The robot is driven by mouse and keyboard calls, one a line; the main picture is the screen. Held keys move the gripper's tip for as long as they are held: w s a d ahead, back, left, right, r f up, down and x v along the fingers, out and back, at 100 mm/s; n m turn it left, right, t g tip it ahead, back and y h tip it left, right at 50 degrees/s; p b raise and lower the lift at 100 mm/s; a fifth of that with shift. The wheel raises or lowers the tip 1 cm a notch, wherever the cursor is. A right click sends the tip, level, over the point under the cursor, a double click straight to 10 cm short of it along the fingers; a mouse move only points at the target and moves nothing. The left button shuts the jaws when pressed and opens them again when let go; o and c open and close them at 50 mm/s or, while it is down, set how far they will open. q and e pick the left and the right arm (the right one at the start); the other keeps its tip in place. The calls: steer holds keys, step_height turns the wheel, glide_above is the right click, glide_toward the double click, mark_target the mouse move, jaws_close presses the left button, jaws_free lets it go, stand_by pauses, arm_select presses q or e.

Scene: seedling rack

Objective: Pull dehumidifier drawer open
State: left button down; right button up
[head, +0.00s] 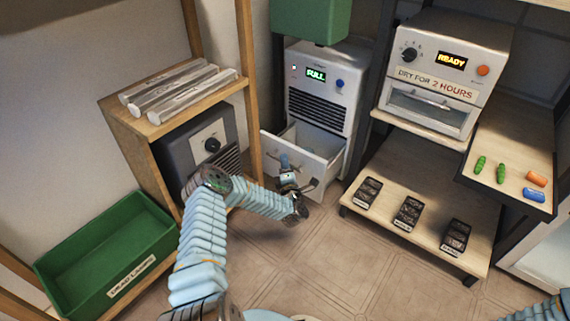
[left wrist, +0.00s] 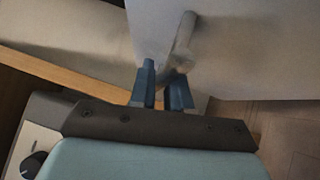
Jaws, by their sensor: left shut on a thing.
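The dehumidifier (head: 323,85) is a white unit with a vent grille and a green display reading FULL. Its white drawer (head: 310,166) is at the bottom and stands pulled out, with its open top showing. My left gripper (head: 286,168) is at the drawer's front. In the left wrist view, my left gripper (left wrist: 163,83) has its two blue fingers shut on the drawer handle (left wrist: 183,42), a pale bar on the drawer's front panel (left wrist: 250,45). The fingers partly hide the handle. My right gripper is not in view; only a bit of my right arm shows at the bottom right corner.
A wooden shelf (head: 150,131) with a grey heater-like box (head: 205,150) stands left of the drawer. A green crate (head: 105,250) is at lower left. A low bench (head: 425,190) with black trays is at right. Tiled floor in front is clear.

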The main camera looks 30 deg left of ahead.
arm_select(q)
steer(key=c, duration=1.2)
jaws_free()
steer(key=shift+s+d, duration=0.1)
steer(key=p+v, duration=0.2)
steer(key=v, duration=1.1)
steer(key=shift+s+d, duration=0.2)
steer(key=shift+s, duration=0.05)
steer(key=shift+w+d+f, duration=0.1)
